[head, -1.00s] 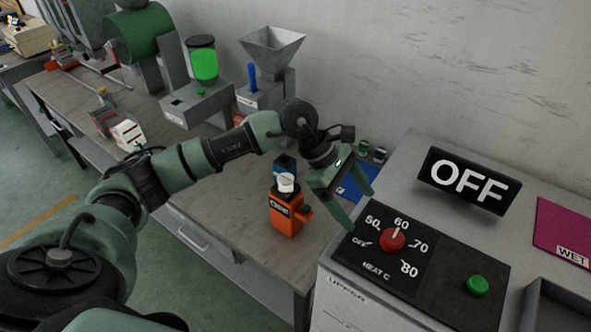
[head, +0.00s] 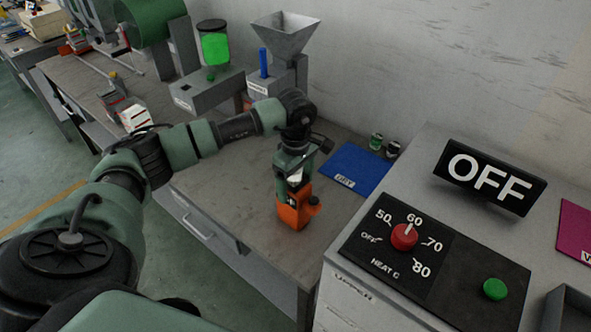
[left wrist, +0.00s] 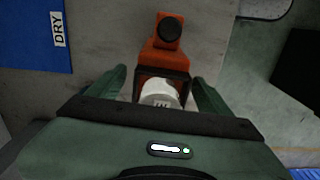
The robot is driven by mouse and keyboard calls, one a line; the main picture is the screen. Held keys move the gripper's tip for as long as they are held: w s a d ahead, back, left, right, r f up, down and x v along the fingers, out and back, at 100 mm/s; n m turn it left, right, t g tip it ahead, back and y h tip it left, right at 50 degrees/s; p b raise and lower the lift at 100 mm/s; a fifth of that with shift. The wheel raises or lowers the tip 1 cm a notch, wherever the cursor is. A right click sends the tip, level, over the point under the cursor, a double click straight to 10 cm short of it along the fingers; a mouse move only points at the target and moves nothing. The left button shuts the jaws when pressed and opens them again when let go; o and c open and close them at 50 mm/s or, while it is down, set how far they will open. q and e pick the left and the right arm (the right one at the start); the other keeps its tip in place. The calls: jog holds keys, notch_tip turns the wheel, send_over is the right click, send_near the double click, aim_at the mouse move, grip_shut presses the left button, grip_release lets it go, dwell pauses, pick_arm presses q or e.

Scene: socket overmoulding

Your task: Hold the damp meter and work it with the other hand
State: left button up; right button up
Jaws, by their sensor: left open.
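The damp meter is most likely the orange device (head: 293,213) standing on the bench near its front right corner, with a white top part. It also shows in the left wrist view (left wrist: 165,58), with a black round knob and a white cylinder (left wrist: 160,92) marked with dark letters. My left gripper (head: 294,185) is right above it, pointing down. In the left wrist view its fingers (left wrist: 160,88) are open, one on each side of the white cylinder, with gaps showing. The gripper hides the device's upper part in the head view. My right gripper is not in view.
A blue DRY mat (head: 354,169) lies right of the device, with two small jars (head: 383,145) behind. The heater cabinet with a red knob (head: 404,237), green button (head: 495,289) and OFF sign (head: 490,178) stands close at the right. A hopper machine (head: 284,50) is at the back.

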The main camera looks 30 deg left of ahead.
pick_arm(q)
jog(key=shift+f, duration=0.5)
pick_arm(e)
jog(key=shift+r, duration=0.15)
pick_arm(q)
jog(key=shift+c, duration=0.3)
jog(key=c, duration=1.5)
jog(key=o, duration=0.5)
jog(key=c, duration=0.3)
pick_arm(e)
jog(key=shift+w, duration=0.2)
pick_arm(q)
jog(key=shift+c, duration=0.2)
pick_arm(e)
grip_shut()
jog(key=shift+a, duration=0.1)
